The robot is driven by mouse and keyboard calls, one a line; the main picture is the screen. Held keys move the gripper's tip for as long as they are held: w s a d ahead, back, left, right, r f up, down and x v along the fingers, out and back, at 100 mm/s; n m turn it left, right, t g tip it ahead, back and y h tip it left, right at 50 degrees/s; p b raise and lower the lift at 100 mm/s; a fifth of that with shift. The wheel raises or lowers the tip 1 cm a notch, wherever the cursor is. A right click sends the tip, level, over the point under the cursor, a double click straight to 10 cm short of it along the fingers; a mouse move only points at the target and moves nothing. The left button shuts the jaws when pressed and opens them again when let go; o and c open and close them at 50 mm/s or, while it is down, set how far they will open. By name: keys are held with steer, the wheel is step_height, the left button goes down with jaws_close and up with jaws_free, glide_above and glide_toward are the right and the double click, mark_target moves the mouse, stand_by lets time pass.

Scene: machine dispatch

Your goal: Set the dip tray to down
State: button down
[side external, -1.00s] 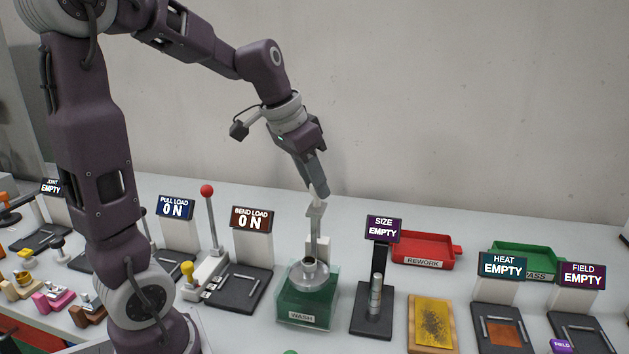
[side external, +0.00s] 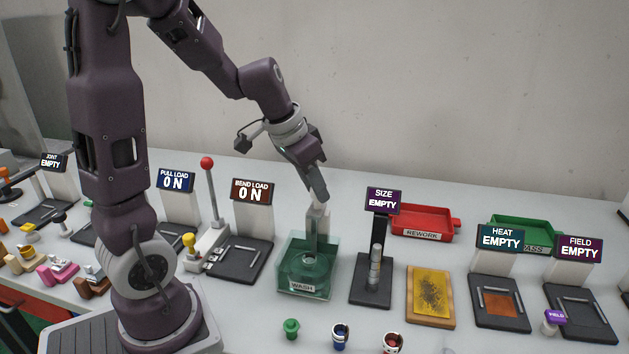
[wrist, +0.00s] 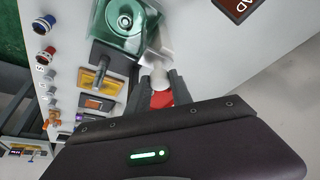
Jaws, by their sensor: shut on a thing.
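The wash tank (side external: 305,284), a clear green box labelled WASH, stands on the bench in the side view. It also shows at the top of the wrist view (wrist: 97,40). The round dip tray (side external: 307,262) sits inside the tank, below its rim, seen through the green wall. Its upright grey stem rises behind it to a pale handle (side external: 318,216). My gripper (side external: 322,197) points down and is shut on the handle's top. The exact contact is small in the side view; in the wrist view the pale handle top (wrist: 157,76) lies between my fingers.
The bend load station (side external: 240,262) is left of the tank and the size post (side external: 375,268) close on its right. A red rework tray (side external: 424,238) lies behind to the right. Several small coloured pots, including a green one (side external: 291,328), stand in front.

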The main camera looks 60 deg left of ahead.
steer(key=c, duration=1.1)
jaws_free()
steer(key=shift+f, duration=0.15)
steer(key=shift+c, duration=0.2)
steer(key=v, duration=0.7)
steer(key=s+d+t, duration=0.1)
steer(key=s+d, duration=1.1)
steer(key=s, duration=0.3)
steer(key=shift+s+d+r, duration=0.2)
steer(key=shift+d+r, duration=0.2)
steer(key=shift+r, duration=0.05)
